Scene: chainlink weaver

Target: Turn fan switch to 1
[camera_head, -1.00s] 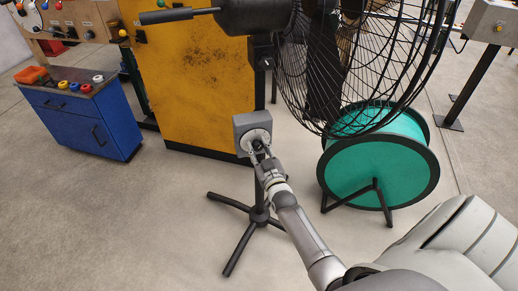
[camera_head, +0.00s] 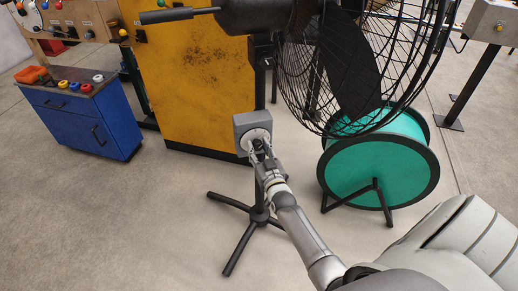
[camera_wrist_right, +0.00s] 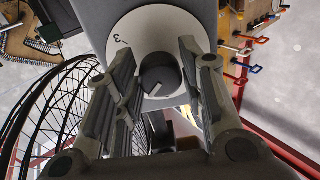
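The fan switch is a grey box (camera_head: 241,124) on the fan's black stand, with a round white dial and a dark knob. In the right wrist view the dial (camera_wrist_right: 150,22) shows a "3" at its upper left. The dark knob (camera_wrist_right: 160,76) has a pale pointer line slanting to the lower left; other markings are hidden or unreadable. My right gripper (camera_head: 259,149) is at the dial. In the wrist view its fingers (camera_wrist_right: 158,65) stand either side of the knob, with a strip of dial showing by the left finger. My left gripper is out of view.
The caged fan (camera_head: 365,60) stands above, near a green reel (camera_head: 375,172). A yellow panel (camera_head: 190,80) is behind the switch, and a blue cabinet (camera_head: 75,125) is at left. The stand's black feet (camera_head: 238,250) spread on open concrete floor.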

